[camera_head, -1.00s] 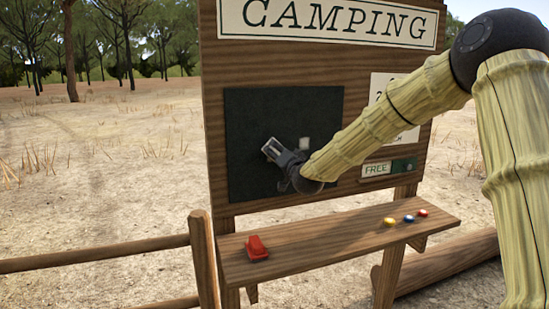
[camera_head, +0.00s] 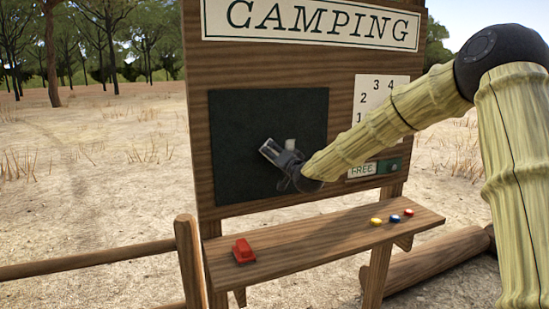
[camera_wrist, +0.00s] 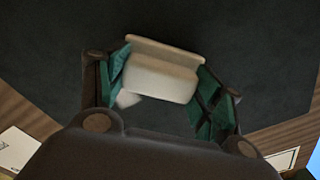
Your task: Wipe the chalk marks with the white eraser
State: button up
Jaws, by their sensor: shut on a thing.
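The white eraser (camera_wrist: 162,80) is a pale block with a wider edge at its top, held between the green-padded fingers of my gripper (camera_wrist: 164,72). A pale square chalk mark (camera_head: 291,144) shows on the board just above my gripper. In the wrist view a whitish patch (camera_wrist: 128,98) shows beside the eraser, partly hidden. I cannot tell whether the eraser touches the board.
A wooden shelf (camera_head: 320,243) juts out below the board. A number sheet (camera_head: 376,92) and a FREE sign (camera_head: 361,170) are right of the board. A rail fence (camera_head: 90,260) stands left.

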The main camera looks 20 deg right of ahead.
jog(key=shift+w+d+r, duration=0.1)
jog(key=shift+d, duration=1.35)
jog(key=shift+d, duration=0.1)
jog(key=shift+d, duration=0.2)
jog(key=d+b, duration=0.1)
jog(key=d, duration=0.5)
jog(key=shift+b, duration=0.3)
jog(key=shift+a, duration=0.1)
jog(key=shift+a+b, duration=0.3)
jog(key=shift+a, duration=1.35)
jog(key=shift+a, duration=0.1)
